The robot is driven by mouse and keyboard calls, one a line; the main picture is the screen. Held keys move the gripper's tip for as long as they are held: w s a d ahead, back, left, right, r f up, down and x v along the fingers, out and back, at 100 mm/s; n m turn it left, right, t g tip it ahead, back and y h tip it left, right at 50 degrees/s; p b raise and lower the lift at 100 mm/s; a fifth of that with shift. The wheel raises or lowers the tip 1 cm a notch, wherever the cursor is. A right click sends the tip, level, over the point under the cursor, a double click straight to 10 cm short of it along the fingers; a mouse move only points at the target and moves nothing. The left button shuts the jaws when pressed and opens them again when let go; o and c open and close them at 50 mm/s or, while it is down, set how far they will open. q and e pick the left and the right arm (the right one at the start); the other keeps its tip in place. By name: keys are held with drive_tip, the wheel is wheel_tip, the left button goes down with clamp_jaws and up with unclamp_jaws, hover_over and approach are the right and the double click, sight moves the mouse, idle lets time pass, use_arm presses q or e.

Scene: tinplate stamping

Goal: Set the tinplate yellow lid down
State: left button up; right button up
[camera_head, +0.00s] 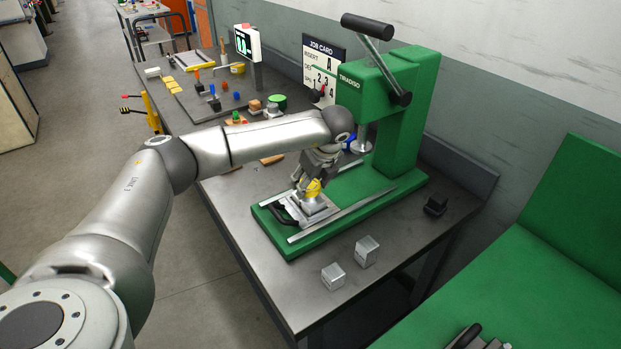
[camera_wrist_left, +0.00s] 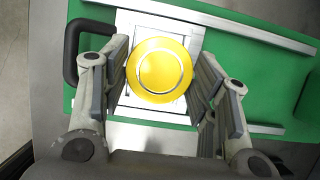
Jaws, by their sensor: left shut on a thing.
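The round yellow lid (camera_wrist_left: 160,70) sits between the fingers of my left gripper (camera_wrist_left: 161,82) in the left wrist view. The gripper is shut on it, one finger at each side. In the head view the lid (camera_head: 313,188) shows under my left gripper (camera_head: 312,184), over the silver sliding plate (camera_head: 318,212) of the green press. The plate also shows under the lid in the left wrist view (camera_wrist_left: 187,35). I cannot tell whether the lid touches the plate. My right gripper is not in view.
The green press (camera_head: 408,110) stands behind the plate, its ram (camera_head: 361,146) to the right of my gripper. The plate has a black handle (camera_head: 284,216). Two metal blocks (camera_head: 333,276) (camera_head: 367,252) lie in front. Small parts crowd the far table. The table's near corner is bare.

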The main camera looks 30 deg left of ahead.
use_arm(q)
drive_tip(key=shift+f, duration=0.25)
drive_tip(key=shift+f, duration=0.2)
drive_tip(key=o, duration=0.9)
drive_tip(key=shift+r, duration=0.1)
